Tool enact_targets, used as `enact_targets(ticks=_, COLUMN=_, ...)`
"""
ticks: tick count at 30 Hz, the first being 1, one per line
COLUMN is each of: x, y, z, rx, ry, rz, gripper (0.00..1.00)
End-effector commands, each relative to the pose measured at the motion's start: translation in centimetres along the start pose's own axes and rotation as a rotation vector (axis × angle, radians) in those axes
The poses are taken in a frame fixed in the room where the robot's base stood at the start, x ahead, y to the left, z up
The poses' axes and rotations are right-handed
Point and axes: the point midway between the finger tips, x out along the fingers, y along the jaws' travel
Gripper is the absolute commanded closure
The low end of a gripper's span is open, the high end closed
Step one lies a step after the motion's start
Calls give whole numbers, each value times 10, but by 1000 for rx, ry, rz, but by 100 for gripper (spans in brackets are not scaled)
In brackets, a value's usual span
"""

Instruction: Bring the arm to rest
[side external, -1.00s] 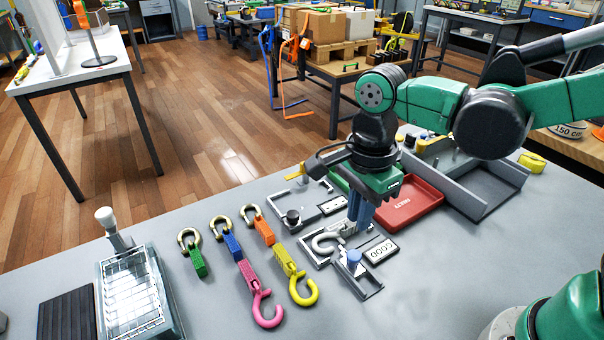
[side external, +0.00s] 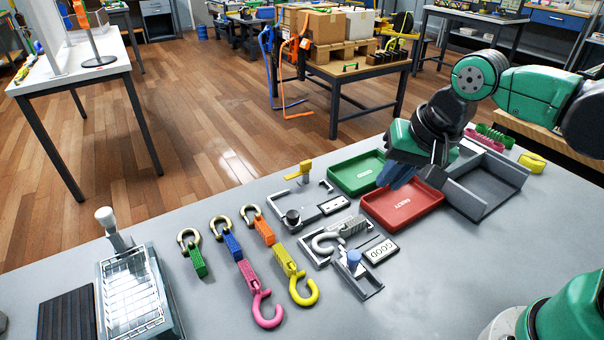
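My gripper (side external: 398,178) is raised and tilted above the far left edge of the red tray (side external: 376,212). Its blue-grey fingers look close together, but I cannot tell whether they are open or shut. I see nothing clearly held in them. My green arm reaches in from the upper right.
A grey hook (side external: 335,236) lies in a fixture by a GOOD plate (side external: 381,251). A green tray (side external: 352,173) and a grey bin (side external: 487,196) flank the red tray. Coloured hooks and buckles (side external: 285,262) lie left, beside a glass-topped box (side external: 132,294).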

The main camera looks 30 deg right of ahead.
Motion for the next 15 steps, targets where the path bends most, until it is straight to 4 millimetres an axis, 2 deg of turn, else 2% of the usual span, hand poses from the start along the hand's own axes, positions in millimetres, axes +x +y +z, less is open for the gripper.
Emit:
enact_targets(ticks=3, x=-1, y=15, z=-9, rx=-280, ry=109, rz=-39, gripper=89)
enact_targets(ticks=6, x=-2, y=23, z=-14, rx=-464, ry=184, rz=-42, gripper=89)
enact_targets(ticks=10, x=-3, y=28, z=-18, rx=-600, ry=240, rz=-34, gripper=89)
enact_targets(ticks=15, x=-3, y=29, z=-19, rx=-638, ry=254, rz=-30, gripper=89)
